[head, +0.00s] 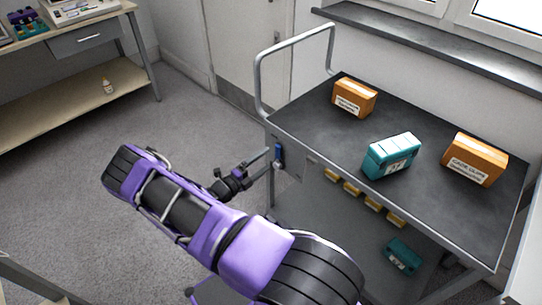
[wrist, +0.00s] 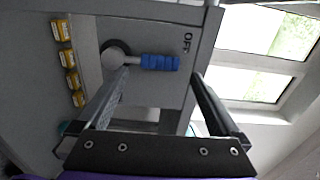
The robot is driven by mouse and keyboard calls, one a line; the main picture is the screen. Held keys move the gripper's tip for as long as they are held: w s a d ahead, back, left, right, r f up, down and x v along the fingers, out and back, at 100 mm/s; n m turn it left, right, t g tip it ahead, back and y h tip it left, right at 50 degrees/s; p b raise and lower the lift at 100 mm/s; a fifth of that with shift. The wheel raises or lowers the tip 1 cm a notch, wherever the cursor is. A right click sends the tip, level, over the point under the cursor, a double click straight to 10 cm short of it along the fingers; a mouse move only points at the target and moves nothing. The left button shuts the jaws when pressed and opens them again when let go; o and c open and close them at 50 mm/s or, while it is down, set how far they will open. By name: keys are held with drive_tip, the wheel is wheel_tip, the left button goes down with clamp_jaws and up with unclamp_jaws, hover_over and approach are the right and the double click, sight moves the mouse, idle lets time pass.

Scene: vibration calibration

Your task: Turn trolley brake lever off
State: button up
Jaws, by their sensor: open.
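The brake lever has a blue grip (head: 279,153) and sits at the near left corner of the trolley (head: 400,112). In the wrist view the lever's blue grip (wrist: 160,62) points right from a round grey pivot (wrist: 114,54). An "OFF" label (wrist: 187,43) is printed above the grip's right end. In the head view the grip stands roughly upright. My gripper (head: 262,163) is open and empty, close to the lever. In the wrist view its fingertips (wrist: 160,78) lie on either side of the grip, just below it in the picture. I cannot tell whether they touch it.
Two orange boxes (head: 354,97) (head: 475,160) and a teal case (head: 391,156) stand on the trolley top. Several yellow bins (head: 351,189) and another teal case (head: 402,257) are lower down. A metal push handle (head: 258,75) rises at the trolley's left. Open floor (head: 70,175) lies left.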

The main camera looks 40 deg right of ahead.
drive_tip(key=s+a, duration=0.1)
drive_tip(key=a, duration=1.1)
drive_tip(key=shift+s+a, duration=0.2)
drive_tip(key=shift+s, duration=0.2)
